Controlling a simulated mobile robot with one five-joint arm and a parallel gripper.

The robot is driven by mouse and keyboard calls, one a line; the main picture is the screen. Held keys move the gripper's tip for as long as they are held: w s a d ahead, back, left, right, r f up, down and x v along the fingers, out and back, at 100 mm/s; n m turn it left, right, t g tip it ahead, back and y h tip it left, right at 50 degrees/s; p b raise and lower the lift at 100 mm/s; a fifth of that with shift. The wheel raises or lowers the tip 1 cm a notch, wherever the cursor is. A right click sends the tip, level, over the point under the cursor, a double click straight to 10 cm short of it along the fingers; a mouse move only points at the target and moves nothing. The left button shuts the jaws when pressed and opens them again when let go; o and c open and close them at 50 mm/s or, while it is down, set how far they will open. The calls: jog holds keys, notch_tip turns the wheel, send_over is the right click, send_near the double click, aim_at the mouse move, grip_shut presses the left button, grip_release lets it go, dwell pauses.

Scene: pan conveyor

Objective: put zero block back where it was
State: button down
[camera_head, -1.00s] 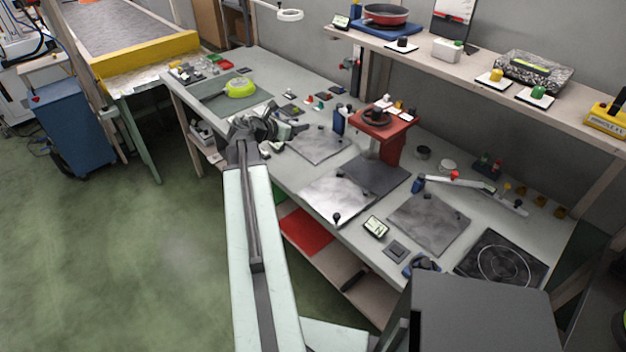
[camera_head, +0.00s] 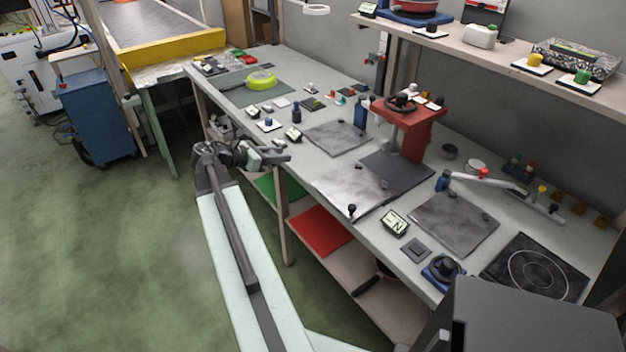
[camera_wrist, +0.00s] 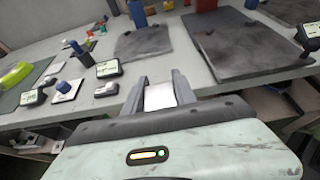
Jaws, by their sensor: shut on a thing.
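My gripper (camera_head: 283,155) is just in front of the bench's front edge, left of the large grey metal plates. In the wrist view my gripper (camera_wrist: 160,88) is shut on a small pale, silvery block (camera_wrist: 160,97), which I take to be the zero block. The block sits between the two grey fingers, and its lower part is hidden by the gripper body. No marking on it can be read. In the head view I cannot make out the block clearly.
Small displays (camera_head: 293,133) and a blue knob on a white plate (camera_head: 268,124) stand near the bench's front edge. Grey plates (camera_head: 335,137) lie beyond, with a red press (camera_head: 410,115) behind.

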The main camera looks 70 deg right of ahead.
jog(key=shift+w+a+f, duration=0.25)
jog(key=shift+w+a, duration=0.05)
jog(key=shift+a, duration=0.2)
jog(key=s+d, duration=0.3)
jog(key=s+d+f, duration=0.1)
jog(key=s+d, duration=0.2)
jog(key=d, duration=0.1)
jog(key=s+d+b, duration=0.1)
jog(key=s+d, duration=0.3)
jog(key=shift+d+f, duration=0.1)
jog(key=shift+f, duration=0.05)
jog(key=f+b, duration=0.2)
jog(key=d+f+b, duration=0.1)
jog(key=shift+s+f+b, duration=0.3)
jog(key=shift+s+b, duration=0.05)
jog(key=shift+s, duration=0.05)
jog(key=shift+f+b, duration=0.25)
jog(key=shift+b, duration=0.05)
jog(key=shift+r, duration=0.25)
jog(key=shift+f, duration=0.2)
jog(key=c, duration=1)
grip_release()
jog(key=shift+a, duration=0.1)
jog(key=shift+r, duration=0.15)
